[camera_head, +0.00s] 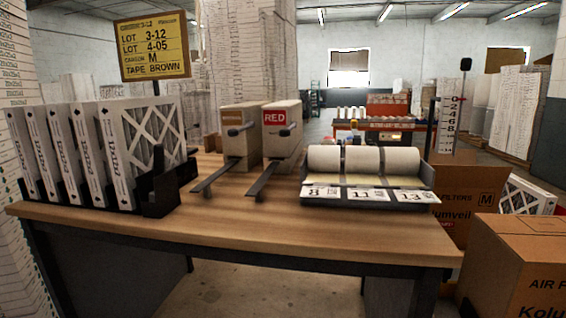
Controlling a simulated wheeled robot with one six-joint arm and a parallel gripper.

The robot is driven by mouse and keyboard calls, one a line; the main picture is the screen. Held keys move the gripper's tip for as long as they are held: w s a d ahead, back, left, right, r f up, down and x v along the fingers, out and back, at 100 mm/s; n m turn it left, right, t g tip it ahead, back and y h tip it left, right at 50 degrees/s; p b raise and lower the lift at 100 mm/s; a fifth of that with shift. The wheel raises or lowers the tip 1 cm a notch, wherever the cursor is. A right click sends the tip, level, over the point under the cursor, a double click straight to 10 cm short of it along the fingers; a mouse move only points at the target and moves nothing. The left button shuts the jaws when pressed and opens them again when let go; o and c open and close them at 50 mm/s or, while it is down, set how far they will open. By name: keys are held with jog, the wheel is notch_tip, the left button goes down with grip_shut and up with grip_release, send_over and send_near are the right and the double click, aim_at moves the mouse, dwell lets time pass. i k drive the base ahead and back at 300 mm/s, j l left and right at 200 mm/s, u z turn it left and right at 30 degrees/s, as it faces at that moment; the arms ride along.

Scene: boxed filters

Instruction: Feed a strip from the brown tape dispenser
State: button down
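Two beige tape dispensers stand side by side at the back middle of the wooden table. The left one (240,148) has a brown label on its front. The right one (283,145) has a red label reading RED. Each has a dark lever with a round knob on its front; the left one's lever (241,130) points forward and right. A dark flat arm (213,178) reaches forward from the base of the left dispenser. I see no loose strip of tape. My gripper is not in view.
A rack of white boxed filters (95,155) stands at the left of the table (240,228). A yellow sign (152,45) reads TAPE BROWN. A label roll holder (366,178) stands at right. Cartons (520,265) sit right of the table. The front middle tabletop is clear.

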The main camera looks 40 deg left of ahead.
aim_at(231, 133)
jog(key=u, duration=1.2)
